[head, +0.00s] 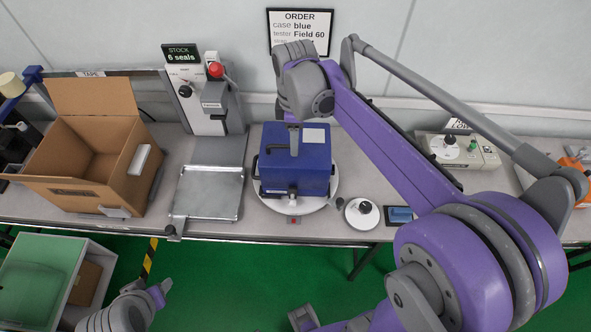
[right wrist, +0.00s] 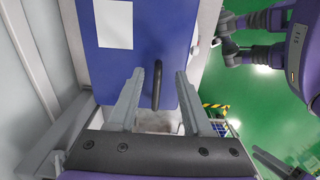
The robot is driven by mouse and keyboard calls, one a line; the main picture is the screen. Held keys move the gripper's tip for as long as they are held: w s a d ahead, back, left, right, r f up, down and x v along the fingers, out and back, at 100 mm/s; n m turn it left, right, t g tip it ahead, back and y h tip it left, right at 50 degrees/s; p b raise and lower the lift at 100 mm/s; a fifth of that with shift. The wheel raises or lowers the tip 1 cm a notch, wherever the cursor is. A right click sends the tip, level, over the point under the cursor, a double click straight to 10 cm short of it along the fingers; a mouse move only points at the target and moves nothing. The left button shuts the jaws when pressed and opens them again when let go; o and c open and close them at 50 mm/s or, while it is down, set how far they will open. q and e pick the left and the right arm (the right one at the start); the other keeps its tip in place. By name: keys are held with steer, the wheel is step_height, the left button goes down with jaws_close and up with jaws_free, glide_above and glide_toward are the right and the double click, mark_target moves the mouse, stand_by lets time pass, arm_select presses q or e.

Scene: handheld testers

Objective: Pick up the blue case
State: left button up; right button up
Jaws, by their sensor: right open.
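The blue case (head: 312,165) stands on a round white plate (head: 325,203) in the middle of the bench. It is a box with a pale label on top and a dark handle, which shows in the right wrist view (right wrist: 157,88). My right gripper (right wrist: 160,75) is open over the case's top, with one finger on each side of the handle. I cannot tell whether the fingers touch it. In the head view my right wrist hides part of that area. Part of my left arm (head: 130,307) shows at the lower left; its jaws are not clear.
An open cardboard box (head: 65,190) and a metal tray (head: 207,200) are left of the case. A lever press (head: 200,98) stands behind the tray. A small round dish (head: 362,213) and a blue-screened device (head: 400,215) are to the right. An order sign (head: 299,32) hangs behind.

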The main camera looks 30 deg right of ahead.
step_height(320, 180, down, 3)
steer(key=shift+w+d+f, duration=0.1)
steer(key=shift+f, duration=0.05)
steer(key=shift+c, duration=0.3)
jaws_close()
stand_by(1.1)
